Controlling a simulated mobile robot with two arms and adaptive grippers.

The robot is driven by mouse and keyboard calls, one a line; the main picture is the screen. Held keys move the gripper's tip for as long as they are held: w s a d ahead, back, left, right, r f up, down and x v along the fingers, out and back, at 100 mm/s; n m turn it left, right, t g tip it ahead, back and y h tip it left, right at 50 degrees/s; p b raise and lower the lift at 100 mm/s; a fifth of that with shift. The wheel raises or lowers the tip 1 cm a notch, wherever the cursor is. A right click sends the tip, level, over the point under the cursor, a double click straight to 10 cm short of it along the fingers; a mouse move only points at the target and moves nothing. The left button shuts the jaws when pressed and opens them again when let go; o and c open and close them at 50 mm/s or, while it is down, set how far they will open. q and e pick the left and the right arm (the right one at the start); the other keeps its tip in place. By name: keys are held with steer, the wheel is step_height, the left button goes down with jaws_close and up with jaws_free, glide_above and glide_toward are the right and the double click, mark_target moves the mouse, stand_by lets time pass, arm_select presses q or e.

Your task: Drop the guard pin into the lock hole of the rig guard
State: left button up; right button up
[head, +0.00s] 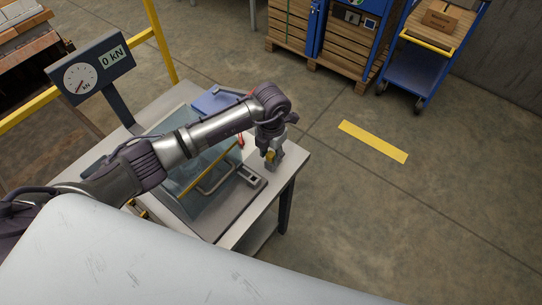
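The rig guard (208,160), a clear panel with yellow edging and a bar handle, lies over the rig on the grey table. A small dark-edged bracket (251,177) with a pale opening sits by its right side; I cannot tell whether that is the lock hole. My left gripper (272,162) points down over the table's right part, just above and right of the bracket. A small yellow piece (270,155) shows at its fingers; whether it is the guard pin or is gripped is too small to tell. My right gripper is out of view.
A gauge display (91,68) reading 0 kN stands at the table's back left. A blue item (216,100) and a small red item (240,140) lie behind my arm. A blue trolley (422,68) and wooden crates stand at the back. The floor right of the table is clear.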

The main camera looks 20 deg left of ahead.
arm_select(q)
steer(key=c, duration=0.5)
jaws_close()
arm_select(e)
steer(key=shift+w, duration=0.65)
